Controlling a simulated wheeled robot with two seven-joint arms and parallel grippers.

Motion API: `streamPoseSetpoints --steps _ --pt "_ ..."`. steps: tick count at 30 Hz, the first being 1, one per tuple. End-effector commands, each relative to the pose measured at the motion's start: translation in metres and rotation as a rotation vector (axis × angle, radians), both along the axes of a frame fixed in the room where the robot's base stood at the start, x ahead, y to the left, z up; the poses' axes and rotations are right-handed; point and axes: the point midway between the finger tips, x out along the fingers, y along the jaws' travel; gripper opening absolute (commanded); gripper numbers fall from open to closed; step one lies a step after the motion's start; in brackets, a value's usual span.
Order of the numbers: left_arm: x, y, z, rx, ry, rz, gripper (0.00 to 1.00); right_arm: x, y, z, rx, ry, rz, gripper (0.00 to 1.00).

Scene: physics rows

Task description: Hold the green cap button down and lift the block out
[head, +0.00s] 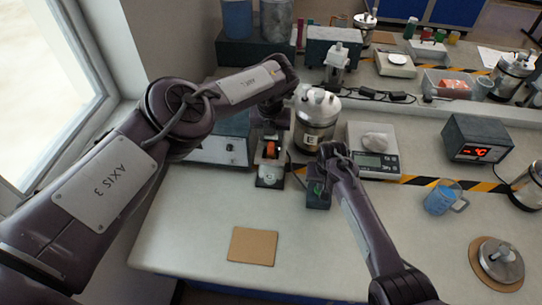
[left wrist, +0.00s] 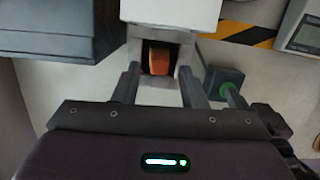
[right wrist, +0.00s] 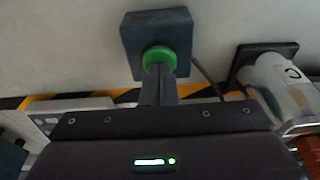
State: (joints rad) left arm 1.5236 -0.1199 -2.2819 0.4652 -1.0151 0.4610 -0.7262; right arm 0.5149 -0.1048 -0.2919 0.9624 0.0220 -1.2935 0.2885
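The orange block (head: 270,149) sits in the opening of a small grey and white holder (head: 270,181). It also shows in the left wrist view (left wrist: 158,58), inside the grey frame. My left gripper (left wrist: 159,84) is open, its two fingers apart on either side of the block's opening; I cannot tell whether they touch the frame. The green cap button (right wrist: 158,58) is on a dark square box (head: 317,200), right of the holder. My right gripper (right wrist: 157,78) is shut and empty, its fingertips at the green cap; I cannot tell how far the cap is down.
A steel canister (head: 316,125) stands behind the holder. A scale (head: 383,164) is to its right, and a blue mug (head: 438,201) further right. A cork mat (head: 252,246) lies in front, with clear table around it. A cable runs from the button box.

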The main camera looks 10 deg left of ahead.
Motion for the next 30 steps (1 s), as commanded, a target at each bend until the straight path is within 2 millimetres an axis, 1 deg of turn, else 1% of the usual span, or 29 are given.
streamPoseSetpoints --steps 11,30 --pt "0.0 0.0 -0.002 0.0 0.0 0.0 0.38 -0.001 0.0 -0.001 -0.001 0.003 0.0 0.0" --pt "0.0 0.0 -0.028 0.001 0.001 0.001 0.38 -0.001 0.0 -0.001 -0.001 0.003 0.0 0.0"
